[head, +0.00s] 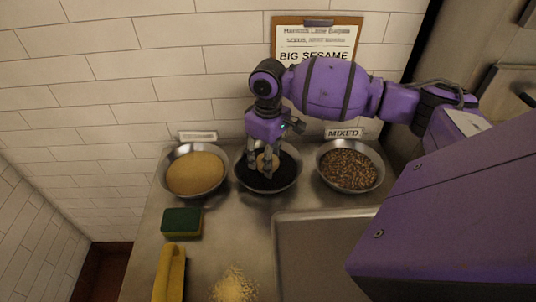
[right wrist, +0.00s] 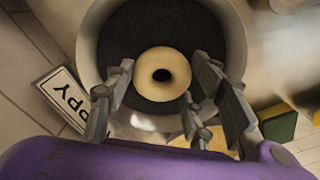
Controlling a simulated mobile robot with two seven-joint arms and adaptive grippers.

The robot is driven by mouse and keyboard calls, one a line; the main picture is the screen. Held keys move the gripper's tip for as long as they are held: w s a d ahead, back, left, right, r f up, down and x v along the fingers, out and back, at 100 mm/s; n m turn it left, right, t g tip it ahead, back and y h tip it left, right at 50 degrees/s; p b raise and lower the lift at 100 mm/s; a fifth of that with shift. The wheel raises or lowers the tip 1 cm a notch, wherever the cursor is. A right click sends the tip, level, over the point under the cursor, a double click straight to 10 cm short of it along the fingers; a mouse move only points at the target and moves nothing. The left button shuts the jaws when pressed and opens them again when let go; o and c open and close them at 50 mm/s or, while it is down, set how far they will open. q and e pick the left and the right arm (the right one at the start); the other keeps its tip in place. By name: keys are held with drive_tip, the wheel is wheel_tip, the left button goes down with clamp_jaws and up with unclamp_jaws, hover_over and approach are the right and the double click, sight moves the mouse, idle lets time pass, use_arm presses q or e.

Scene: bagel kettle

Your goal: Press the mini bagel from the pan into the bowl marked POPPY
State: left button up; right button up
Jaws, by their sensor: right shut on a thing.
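The mini bagel (head: 267,163) is a small pale ring. My right gripper (head: 264,166) points down over the middle bowl and is shut on the bagel. In the right wrist view the bagel (right wrist: 143,74) lies between the fingers (right wrist: 158,82), over dark seeds. The bowl (head: 297,172) is metal and filled with black seeds; its rim (right wrist: 238,50) and a card ending in "PPY" (right wrist: 62,98) show in the wrist view. I cannot tell whether the bagel touches the seeds. The pan (head: 310,255) is a metal tray, bare where visible. My left gripper is out of view.
A bowl of pale seeds (head: 195,173) stands to the left and a MIXED bowl (head: 348,169) to the right. A green and yellow sponge (head: 181,222), a yellow object (head: 170,273) and spilled seeds (head: 235,287) lie in front. A clipboard (head: 316,42) hangs behind.

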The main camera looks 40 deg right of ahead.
drive_tip(key=shift+f, duration=0.4)
idle(0.8)
idle(0.7)
drive_tip(key=shift+r+p, duration=1.5)
drive_tip(key=shift+r, duration=1.05)
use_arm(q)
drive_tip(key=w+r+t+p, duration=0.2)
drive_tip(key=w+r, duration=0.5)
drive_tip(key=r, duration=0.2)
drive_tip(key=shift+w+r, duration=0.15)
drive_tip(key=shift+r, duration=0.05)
use_arm(e)
drive_tip(key=shift+r, duration=2.5)
